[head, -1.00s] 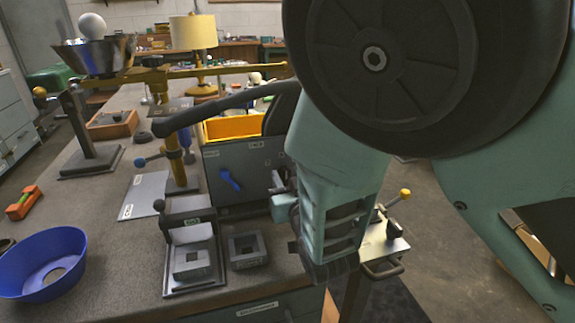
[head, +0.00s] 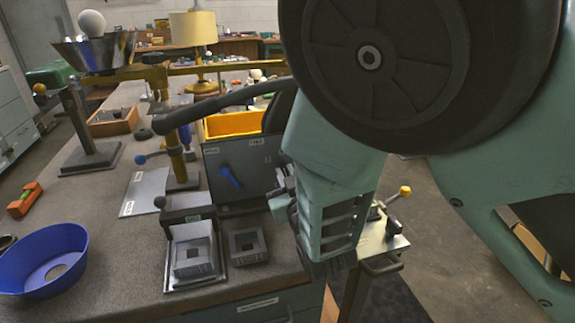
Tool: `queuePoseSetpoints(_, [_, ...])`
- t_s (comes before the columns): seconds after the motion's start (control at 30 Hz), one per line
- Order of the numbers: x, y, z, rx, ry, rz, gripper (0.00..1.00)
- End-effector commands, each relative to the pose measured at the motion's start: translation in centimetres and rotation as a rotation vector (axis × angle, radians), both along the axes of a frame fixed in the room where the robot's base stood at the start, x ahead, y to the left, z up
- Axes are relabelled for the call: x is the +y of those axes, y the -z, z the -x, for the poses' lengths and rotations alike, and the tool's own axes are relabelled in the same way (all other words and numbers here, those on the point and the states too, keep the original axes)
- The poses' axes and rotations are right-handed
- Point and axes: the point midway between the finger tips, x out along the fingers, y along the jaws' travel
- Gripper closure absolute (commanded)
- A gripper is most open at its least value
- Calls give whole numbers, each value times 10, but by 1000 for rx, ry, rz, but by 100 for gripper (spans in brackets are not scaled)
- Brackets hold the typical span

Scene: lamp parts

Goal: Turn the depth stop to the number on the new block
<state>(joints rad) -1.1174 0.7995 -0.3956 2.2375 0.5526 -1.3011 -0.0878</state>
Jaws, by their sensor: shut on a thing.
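My gripper (head: 281,193) is at the right side of a grey machine box (head: 237,178), shut on a small part there that I take to be the depth stop. The depth stop itself is mostly hidden by my gripper and wrist. A square grey block (head: 195,257) with a stepped square hollow sits on the plate under a dark clamp. A second, similar block (head: 248,246) lies on the bench just to its right. Both have small markings on the front that are too small to read. A blue lever (head: 230,176) is on the box front.
A blue bowl (head: 45,262) stands at the left front of the bench. A yellow bin (head: 233,124) is behind the box, and a long black handle (head: 215,106) passes above it. A small side table (head: 383,243) with a yellow-knobbed lever is right of my wrist.

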Motion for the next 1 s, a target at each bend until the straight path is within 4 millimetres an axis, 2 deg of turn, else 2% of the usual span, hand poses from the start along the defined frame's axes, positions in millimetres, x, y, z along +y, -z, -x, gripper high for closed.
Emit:
queuePoseSetpoints(0.5, [5, 2, 2, -119, -1, 418, 100])
queuePoseSetpoints(1.0, [7, 5, 2, -169, -1, 592, 100])
